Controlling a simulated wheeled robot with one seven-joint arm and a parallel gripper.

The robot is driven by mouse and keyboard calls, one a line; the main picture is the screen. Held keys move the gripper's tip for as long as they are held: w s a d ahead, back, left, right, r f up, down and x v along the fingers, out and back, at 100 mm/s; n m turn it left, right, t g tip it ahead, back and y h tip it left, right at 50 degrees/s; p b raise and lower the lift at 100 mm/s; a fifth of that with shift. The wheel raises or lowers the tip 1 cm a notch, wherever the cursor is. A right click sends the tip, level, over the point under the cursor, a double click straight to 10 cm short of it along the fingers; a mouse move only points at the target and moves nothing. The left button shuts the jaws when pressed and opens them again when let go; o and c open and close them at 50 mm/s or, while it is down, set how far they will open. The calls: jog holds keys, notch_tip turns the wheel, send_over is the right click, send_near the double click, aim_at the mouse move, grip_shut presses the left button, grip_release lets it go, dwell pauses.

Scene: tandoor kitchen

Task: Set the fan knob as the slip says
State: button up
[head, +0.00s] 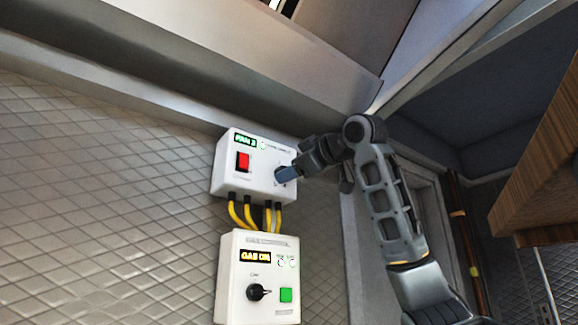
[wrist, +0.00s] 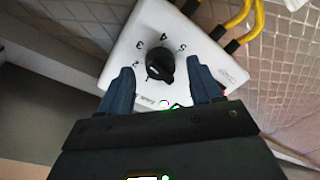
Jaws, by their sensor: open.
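The black fan knob (wrist: 159,66) shows in the wrist view on a white control box, with digits such as 2, 3, 4 and 5 around it. A pale mark shows on its lower left; which digit it points to is hard to tell. My gripper (wrist: 160,72) is open, with one blue finger on each side of the knob and a gap on both sides. In the head view the white fan box (head: 229,179) has a small green display reading FAN and a digit, perhaps 2. My gripper (head: 284,176) covers the knob there. No slip is visible.
A red switch (head: 243,161) sits left on the fan box. Yellow cables (head: 248,212) run down to a white gas box (head: 235,280) with a GAS ON display, a black knob (head: 257,292) and a green button (head: 286,295). A wooden cabinet (head: 540,170) is at right.

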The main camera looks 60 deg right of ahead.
jog(key=shift+w+d, duration=0.2)
jog(key=shift+w, duration=0.4)
jog(key=c, duration=1)
